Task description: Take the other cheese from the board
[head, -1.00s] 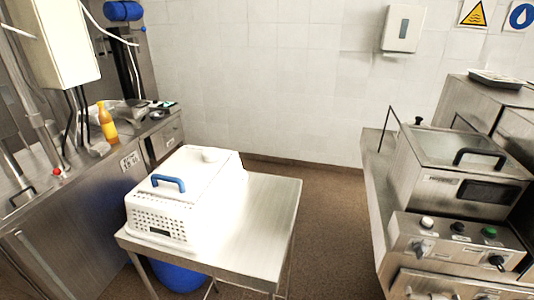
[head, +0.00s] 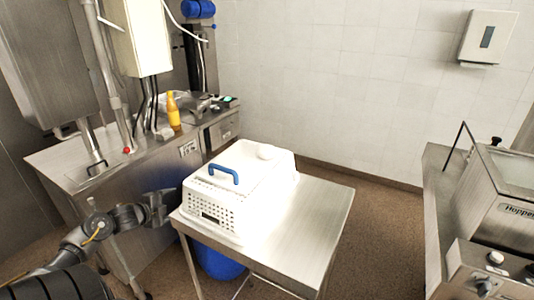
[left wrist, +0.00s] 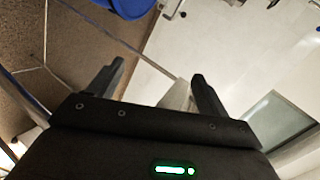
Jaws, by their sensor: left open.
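A white perforated basket (head: 215,205) with a blue handle (head: 224,176) stands on the steel table. A small rounded white lump (head: 268,151), perhaps a cheese, shows at the far side of the white shapes. Glare hides the edges there, and I cannot make out a separate board. My left gripper (head: 158,208) is left of the table, beside its left corner and apart from the basket. In the left wrist view its fingers (left wrist: 158,72) are spread, with no object clearly held. My right gripper is out of view.
The steel table (head: 305,222) has bare room on its right side. A blue drum (head: 218,262) stands under it. A counter at the left holds an orange bottle (head: 173,111). A steel machine (head: 500,205) stands at the right across open floor.

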